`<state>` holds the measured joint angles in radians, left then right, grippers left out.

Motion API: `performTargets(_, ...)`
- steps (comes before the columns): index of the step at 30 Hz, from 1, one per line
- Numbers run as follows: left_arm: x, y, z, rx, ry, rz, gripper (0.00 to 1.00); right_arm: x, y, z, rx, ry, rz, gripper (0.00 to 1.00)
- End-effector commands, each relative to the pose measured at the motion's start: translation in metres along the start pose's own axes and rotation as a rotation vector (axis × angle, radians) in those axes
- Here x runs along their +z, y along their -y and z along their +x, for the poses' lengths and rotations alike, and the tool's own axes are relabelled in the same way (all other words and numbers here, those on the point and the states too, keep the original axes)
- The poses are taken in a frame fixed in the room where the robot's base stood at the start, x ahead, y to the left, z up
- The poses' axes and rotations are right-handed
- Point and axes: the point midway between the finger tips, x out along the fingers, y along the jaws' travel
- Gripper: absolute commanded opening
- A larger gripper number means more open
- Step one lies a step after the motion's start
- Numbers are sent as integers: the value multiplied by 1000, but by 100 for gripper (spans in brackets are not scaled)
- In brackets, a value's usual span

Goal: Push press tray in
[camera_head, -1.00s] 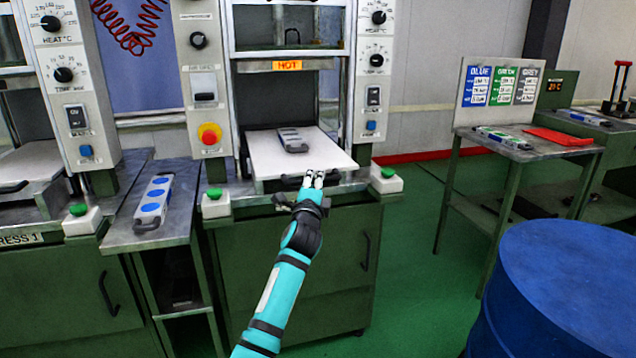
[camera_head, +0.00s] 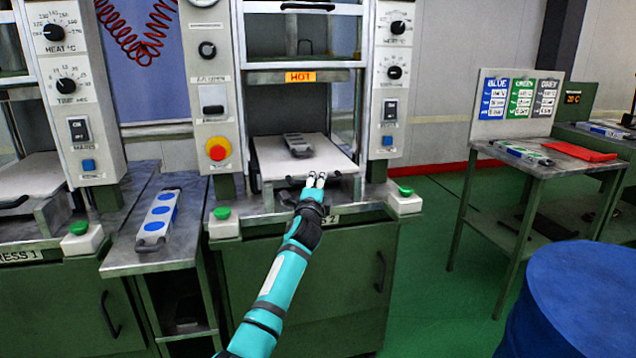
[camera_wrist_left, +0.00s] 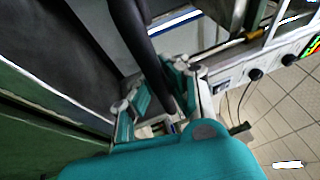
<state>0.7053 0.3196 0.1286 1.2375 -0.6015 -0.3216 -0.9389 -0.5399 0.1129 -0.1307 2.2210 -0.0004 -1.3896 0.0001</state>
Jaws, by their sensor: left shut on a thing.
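The press tray (camera_head: 274,160) is a pale flat plate in the middle press, under the orange HOT sign (camera_head: 300,76). A grey mould (camera_head: 298,145) lies on it. My left gripper (camera_head: 316,180) is at the tray's front edge, shut on the dark handle bar (camera_head: 292,181). In the left wrist view the black handle bar (camera_wrist_left: 145,45) runs between the fingers of my left gripper (camera_wrist_left: 158,95). The gripper hides part of the handle. My right gripper is in neither view.
Green buttons (camera_head: 222,213) and (camera_head: 405,191) flank the press front. A side shelf with a blue-dotted mould (camera_head: 160,214) stands left. A table (camera_head: 560,165) with a red cloth (camera_head: 578,152) and a blue drum (camera_head: 580,300) are right.

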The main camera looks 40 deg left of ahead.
Motion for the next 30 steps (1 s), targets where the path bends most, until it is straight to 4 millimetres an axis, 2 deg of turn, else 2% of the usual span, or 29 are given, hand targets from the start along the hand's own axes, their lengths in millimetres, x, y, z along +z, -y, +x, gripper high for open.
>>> performTargets(3,1,-3,0,6,2,6,0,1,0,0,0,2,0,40)
performTargets(4,1,-3,0,6,2,6,11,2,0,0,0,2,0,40)
performTargets(10,0,-2,0,3,1,3,37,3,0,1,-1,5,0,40)
performTargets(18,0,-1,-1,1,0,2,38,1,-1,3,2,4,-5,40)
performTargets(22,0,-2,-8,1,0,3,38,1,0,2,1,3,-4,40)
performTargets(26,0,-2,-27,1,-2,3,38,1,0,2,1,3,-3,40)
performTargets(30,-1,-2,-57,2,-2,4,38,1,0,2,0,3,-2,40)
